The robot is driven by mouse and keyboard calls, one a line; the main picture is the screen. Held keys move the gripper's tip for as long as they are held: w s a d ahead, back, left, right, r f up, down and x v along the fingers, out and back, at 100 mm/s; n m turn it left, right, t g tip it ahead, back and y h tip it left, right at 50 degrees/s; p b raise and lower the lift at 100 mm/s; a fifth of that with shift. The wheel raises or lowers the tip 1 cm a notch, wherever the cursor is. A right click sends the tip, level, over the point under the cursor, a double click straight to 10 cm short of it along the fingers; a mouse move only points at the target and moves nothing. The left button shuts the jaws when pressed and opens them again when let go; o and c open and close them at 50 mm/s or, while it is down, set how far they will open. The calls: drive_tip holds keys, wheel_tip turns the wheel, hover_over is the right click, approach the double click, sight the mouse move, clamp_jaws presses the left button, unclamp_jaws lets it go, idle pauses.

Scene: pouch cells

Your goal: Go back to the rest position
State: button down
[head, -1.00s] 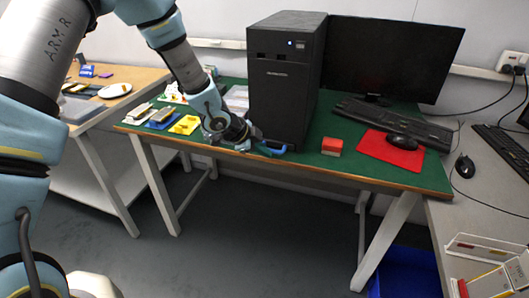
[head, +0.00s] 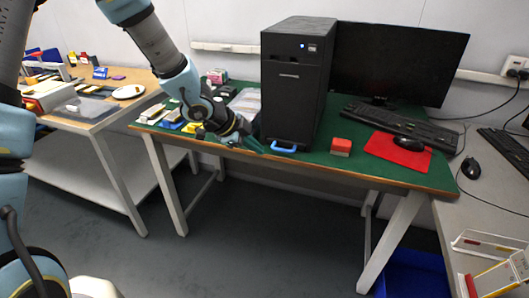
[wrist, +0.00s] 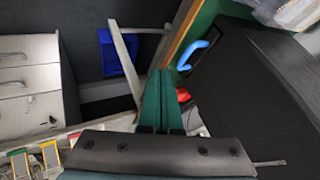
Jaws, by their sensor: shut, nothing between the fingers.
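My gripper (wrist: 161,78) shows in the wrist view with its two teal fingers pressed together and nothing between them. In the head view my gripper (head: 254,144) hangs over the front edge of the green table (head: 330,170), left of the black computer tower (head: 290,95). A blue handle-shaped piece (head: 284,147) lies at the foot of the tower, just right of the gripper. It also shows in the wrist view (wrist: 192,54), apart from the fingers.
Small yellow and blue trays lie left of the arm. A wooden table (head: 95,118) stands at left. The floor in front is clear.

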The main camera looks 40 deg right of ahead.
drive_tip(key=w+a+r+n+t+y, duration=0.2)
drive_tip(key=w+a+n, duration=0.4)
drive_tip(key=a, duration=0.5)
drive_tip(key=w+a+r+n+t+y, duration=0.25)
drive_tip(key=w+a+n, duration=0.3)
drive_tip(key=a, duration=0.55)
drive_tip(key=s+a+r+n+y, duration=0.1)
drive_tip(key=s+a+n, duration=0.1)
drive_tip(key=a+n, duration=0.3)
drive_tip(key=s+a+r+n+g+y, duration=0.1)
drive_tip(key=s+a+r+n, duration=0.1)
drive_tip(key=a+n, duration=0.3)
drive_tip(key=s+a+r+n+g+y, duration=0.1)
drive_tip(key=s+a+n, duration=0.3)
drive_tip(key=a, duration=0.8)
drive_tip(key=shift+s+r+n, duration=0.2)
drive_tip(key=shift+r+n, duration=0.15)
drive_tip(key=shift+n, duration=0.2)
